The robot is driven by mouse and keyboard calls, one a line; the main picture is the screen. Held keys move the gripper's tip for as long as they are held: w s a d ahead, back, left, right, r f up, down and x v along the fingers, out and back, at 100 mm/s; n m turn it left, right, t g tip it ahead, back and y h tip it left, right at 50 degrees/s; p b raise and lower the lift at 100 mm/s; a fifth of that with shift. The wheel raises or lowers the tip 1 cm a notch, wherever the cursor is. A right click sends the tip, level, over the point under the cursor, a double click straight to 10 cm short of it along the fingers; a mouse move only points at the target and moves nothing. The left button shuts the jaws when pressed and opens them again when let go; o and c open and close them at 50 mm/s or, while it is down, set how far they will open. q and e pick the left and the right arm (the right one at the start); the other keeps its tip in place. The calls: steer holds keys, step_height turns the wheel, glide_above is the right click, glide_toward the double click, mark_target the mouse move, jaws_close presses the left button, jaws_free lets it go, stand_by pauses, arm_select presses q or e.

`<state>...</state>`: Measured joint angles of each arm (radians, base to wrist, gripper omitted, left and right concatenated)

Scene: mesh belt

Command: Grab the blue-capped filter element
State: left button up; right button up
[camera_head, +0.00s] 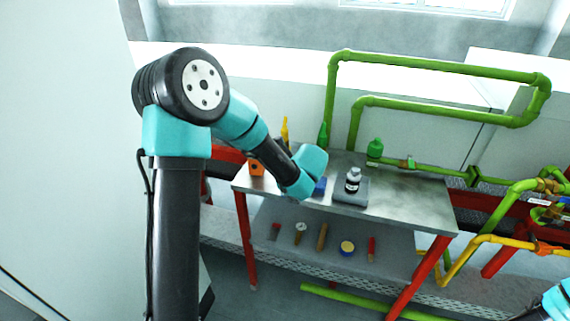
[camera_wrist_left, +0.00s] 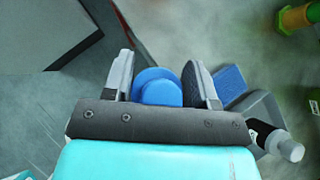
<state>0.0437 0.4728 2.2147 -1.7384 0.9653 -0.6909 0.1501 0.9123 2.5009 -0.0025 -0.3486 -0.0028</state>
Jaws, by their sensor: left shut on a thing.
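The filter element shows its round blue cap (camera_wrist_left: 158,88) in the left wrist view, between the two fingers of my left gripper (camera_wrist_left: 161,82). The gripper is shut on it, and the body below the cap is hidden. In the head view my left wrist hangs over the left part of the metal table (camera_head: 410,205). It hides its fingers and the filter element there. Only a teal piece of my right arm shows at the lower right corner; its gripper is out of view.
A blue block (camera_wrist_left: 230,84) stands right beside the gripper; it also shows in the head view (camera_head: 320,187). Next to it, a white-capped bottle (camera_head: 353,180) stands on a grey block (camera_head: 351,196). A green bottle (camera_head: 375,149) and green pipes (camera_head: 440,68) are behind. The table's right part is clear.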

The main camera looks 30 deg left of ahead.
arm_select(q)
steer(key=s+d, duration=0.2)
steer(key=s, duration=0.1)
steer(key=shift+r, duration=0.2)
